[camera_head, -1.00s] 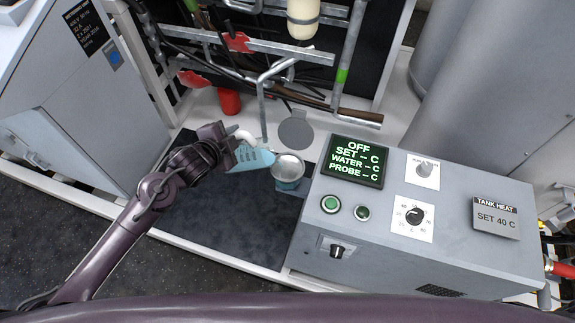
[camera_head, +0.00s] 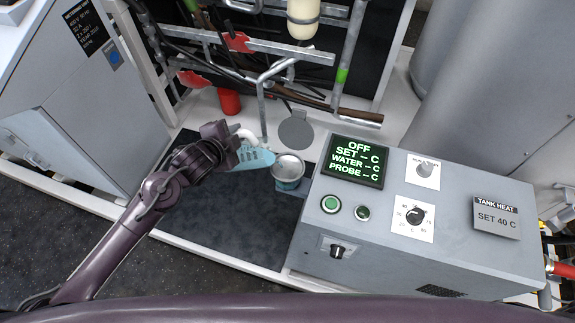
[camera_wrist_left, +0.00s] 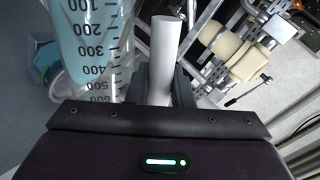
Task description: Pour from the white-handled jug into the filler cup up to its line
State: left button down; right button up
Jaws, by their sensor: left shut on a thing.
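The jug (camera_head: 257,157) is a clear, scaled vessel with light blue liquid and a white handle (camera_head: 247,136). It is tipped over towards the filler cup (camera_head: 288,169), its lower end close to the cup's left rim. The cup is teal with a pale round top; its line cannot be made out. My left gripper (camera_head: 228,138) is shut on the white handle, left of the cup. In the left wrist view the handle (camera_wrist_left: 164,50) stands between the fingers, and the jug's scale (camera_wrist_left: 95,50) shows beside it. I cannot tell whether liquid is flowing. My right gripper is not in view.
A grey control box (camera_head: 420,235) with a lit display (camera_head: 355,162) stands right of the cup. A flat grey disc (camera_head: 296,131) and pipe frame (camera_head: 264,100) are behind it. A red cup (camera_head: 230,101) stands at the back. The dark mat (camera_head: 225,215) in front is clear.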

pick_arm(q)
jog(key=shift+r, duration=0.1)
dwell(0.3)
jog(key=shift+a+f+n+h+p, duration=0.2)
jog(key=shift+a+n+h+p, duration=0.15)
jog(key=shift+a+p, duration=0.15)
jog(key=shift+a+f+n+h+p, duration=0.25)
jog(key=shift+a+n+p, duration=0.1)
jog(key=shift+a, duration=0.2)
jog(key=shift+w+a+f+n+h+b, duration=0.1)
jog(key=shift+a+f+n+h+b, duration=0.15)
jog(key=shift+f+b, duration=0.25)
jog(key=shift+a+f+n+h+b, duration=0.2)
jog(key=shift+f+h+b, duration=0.15)
jog(key=shift+f, duration=0.25)
jog(key=shift+a+r, duration=0.1)
jog(key=shift+a, duration=0.1)
jog(key=a+f+n+t+h+b, duration=0.3)
jog(key=a+f+n+h+b, duration=0.2)
jog(key=f+b, duration=0.6)
jog(key=shift+w+a+f+n+b, duration=0.4)
jog(key=shift+a+n+b, duration=0.45)
jog(key=shift+a+b, duration=0.45)
jog(key=shift+d+r, duration=0.1)
jog(key=shift+r, duration=0.15)
